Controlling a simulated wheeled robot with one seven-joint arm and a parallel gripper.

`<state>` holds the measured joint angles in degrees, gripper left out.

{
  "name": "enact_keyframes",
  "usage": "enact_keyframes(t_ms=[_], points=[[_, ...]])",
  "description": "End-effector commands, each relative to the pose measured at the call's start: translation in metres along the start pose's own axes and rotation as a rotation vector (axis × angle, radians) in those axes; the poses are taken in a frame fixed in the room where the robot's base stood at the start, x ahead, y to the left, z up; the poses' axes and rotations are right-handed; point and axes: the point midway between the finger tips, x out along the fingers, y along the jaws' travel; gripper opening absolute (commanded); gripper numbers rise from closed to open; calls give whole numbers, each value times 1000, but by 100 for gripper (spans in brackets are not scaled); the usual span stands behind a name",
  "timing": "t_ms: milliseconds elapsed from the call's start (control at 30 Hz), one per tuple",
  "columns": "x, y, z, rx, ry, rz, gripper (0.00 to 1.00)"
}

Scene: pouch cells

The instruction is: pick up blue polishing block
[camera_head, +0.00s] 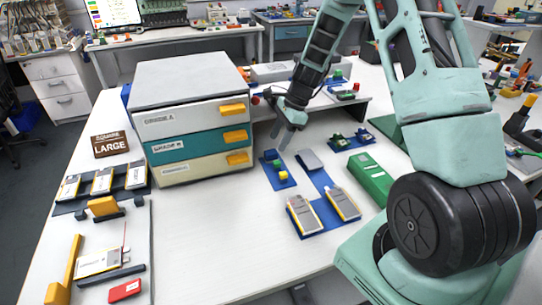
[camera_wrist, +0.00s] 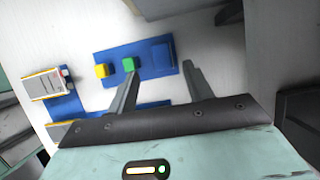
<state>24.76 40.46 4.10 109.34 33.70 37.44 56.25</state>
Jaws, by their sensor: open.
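The blue polishing block (camera_head: 270,154) sits at the far end of a small blue holder, in line with a green block (camera_head: 277,163) and a yellow block (camera_head: 283,175). In the wrist view the blue block (camera_wrist: 162,54) is at the right end of the holder (camera_wrist: 114,61), beside the green block (camera_wrist: 129,64). My gripper (camera_head: 280,141) is open and empty, pointing down above the far end of the holder. In the wrist view the fingertips (camera_wrist: 162,68) lie either side of the blue block's place; the remaining height gap is hard to judge.
A drawer cabinet (camera_head: 192,115) stands close on the left of my gripper. Pouch cells (camera_head: 305,214) lie on a blue mat in front. A green box (camera_head: 370,178) is to the right. The white table (camera_head: 200,225) is clear in front of the cabinet.

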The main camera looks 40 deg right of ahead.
Motion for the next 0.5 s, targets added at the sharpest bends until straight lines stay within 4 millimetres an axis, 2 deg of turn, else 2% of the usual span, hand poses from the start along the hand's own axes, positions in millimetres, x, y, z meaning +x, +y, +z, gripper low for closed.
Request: enact_keyframes(t_ms=[300,500], points=[[40,-3,2,-1,-2,3,51],[52,-4,1,-1,-1,0,51]])
